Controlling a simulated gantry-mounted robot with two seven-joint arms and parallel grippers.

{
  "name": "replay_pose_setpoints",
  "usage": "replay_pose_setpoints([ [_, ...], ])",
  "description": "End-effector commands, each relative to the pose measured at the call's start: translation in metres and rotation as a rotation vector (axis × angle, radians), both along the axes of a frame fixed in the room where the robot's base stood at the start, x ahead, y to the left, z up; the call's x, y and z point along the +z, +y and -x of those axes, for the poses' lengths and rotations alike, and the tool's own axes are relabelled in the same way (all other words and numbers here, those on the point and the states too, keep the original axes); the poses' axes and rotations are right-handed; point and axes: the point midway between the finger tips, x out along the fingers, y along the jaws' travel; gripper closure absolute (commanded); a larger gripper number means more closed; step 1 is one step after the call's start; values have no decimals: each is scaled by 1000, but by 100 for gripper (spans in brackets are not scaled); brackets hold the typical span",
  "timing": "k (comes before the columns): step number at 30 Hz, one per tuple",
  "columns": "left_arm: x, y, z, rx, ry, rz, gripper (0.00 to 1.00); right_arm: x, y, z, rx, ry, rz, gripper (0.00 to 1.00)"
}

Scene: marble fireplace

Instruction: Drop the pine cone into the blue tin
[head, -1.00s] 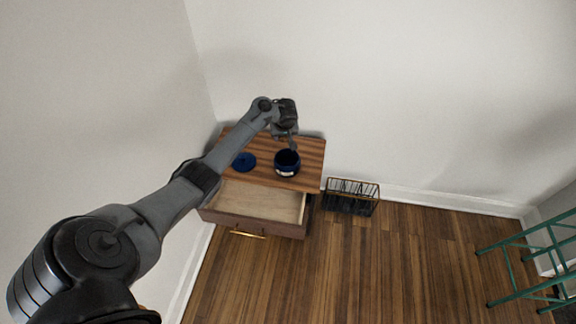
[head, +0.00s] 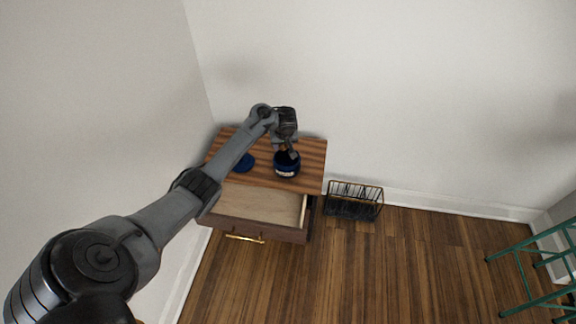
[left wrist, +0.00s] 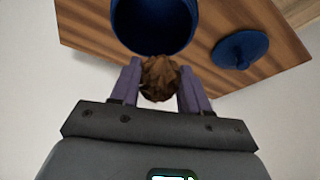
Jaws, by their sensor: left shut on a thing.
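The blue tin (head: 287,170) stands open on the wooden top of the small cabinet; in the left wrist view the tin (left wrist: 153,42) is at the top with its dark inside showing. My left gripper (head: 292,154) is over the tin's back rim in the head view. In the left wrist view, my left gripper (left wrist: 160,82) is shut on the brown pine cone (left wrist: 160,77), which sits between the two fingers at the near edge of the tin's mouth. The pine cone cannot be made out in the head view. My right gripper is not in view.
The blue lid (head: 244,162) lies on the cabinet top (head: 312,158) left of the tin. The cabinet's drawer (head: 258,204) is pulled open and looks empty. A wire rack (head: 354,202) stands on the floor to the right. A green metal frame (head: 520,265) is at far right.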

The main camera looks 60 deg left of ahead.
Motion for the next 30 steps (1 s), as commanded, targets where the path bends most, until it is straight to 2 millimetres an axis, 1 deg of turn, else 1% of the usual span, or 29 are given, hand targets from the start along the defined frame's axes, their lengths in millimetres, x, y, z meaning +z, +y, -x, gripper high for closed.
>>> replay_pose_setpoints([
  [3,1,0,0,0,0,0,93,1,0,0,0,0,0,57],
  [4,1,0,0,0,0,0,51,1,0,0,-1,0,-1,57],
  [9,1,0,0,0,0,0,25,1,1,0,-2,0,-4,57],
  [17,0,0,0,-1,0,0,25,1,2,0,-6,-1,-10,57],
  [20,4,-1,0,-1,0,0,25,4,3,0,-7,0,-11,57],
  [23,11,-4,1,-1,0,1,25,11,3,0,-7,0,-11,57],
  [26,25,-8,3,-3,-1,0,25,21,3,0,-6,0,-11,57],
  [30,47,-17,6,-2,-2,2,25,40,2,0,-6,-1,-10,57],
])
